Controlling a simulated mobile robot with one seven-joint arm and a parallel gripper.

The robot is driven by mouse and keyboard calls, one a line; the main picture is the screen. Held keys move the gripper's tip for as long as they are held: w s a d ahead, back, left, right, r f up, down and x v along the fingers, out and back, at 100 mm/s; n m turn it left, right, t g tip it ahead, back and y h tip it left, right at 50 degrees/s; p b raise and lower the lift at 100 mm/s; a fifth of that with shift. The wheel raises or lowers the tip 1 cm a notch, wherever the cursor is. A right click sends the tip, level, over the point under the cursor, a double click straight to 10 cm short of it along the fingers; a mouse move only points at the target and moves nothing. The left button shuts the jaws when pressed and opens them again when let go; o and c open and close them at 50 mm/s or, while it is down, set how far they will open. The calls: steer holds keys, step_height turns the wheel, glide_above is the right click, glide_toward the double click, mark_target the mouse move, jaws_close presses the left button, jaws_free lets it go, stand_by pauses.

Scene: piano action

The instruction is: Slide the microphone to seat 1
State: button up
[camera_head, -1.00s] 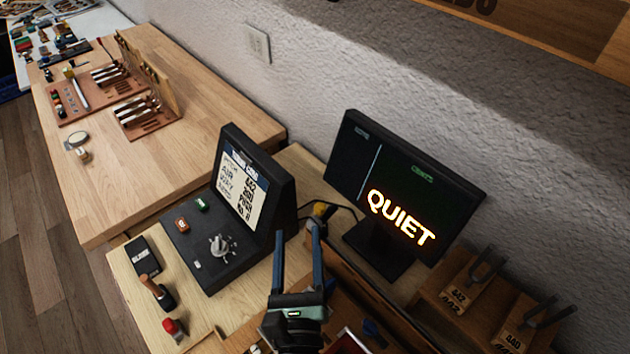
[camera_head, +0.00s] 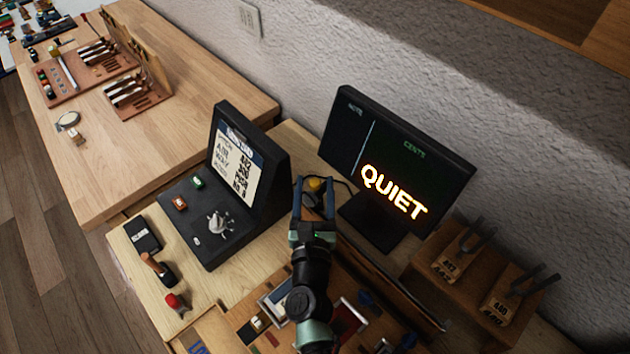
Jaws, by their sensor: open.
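A small yellow-and-dark piece (camera_head: 317,185) with a black cable, which looks like the microphone, sits on the light wooden bench top between the black console and the monitor. My gripper (camera_head: 314,184) is open, with one blue finger on each side of this piece in the picture. I cannot tell whether the fingers touch it. The gripper and fingers hide its lower part. No mark that I can read as seat 1 shows.
The black console (camera_head: 193,238) with a knob stands left of my gripper. The monitor (camera_head: 394,165) reading QUIET is at right. Tuning forks on wooden blocks (camera_head: 457,262) stand further right. Small trays and parts lie beneath my arm.

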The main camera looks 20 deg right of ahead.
steer(key=shift+w+d, duration=0.3)
steer(key=shift+w, duration=0.25)
jaws_close()
stand_by(1.1)
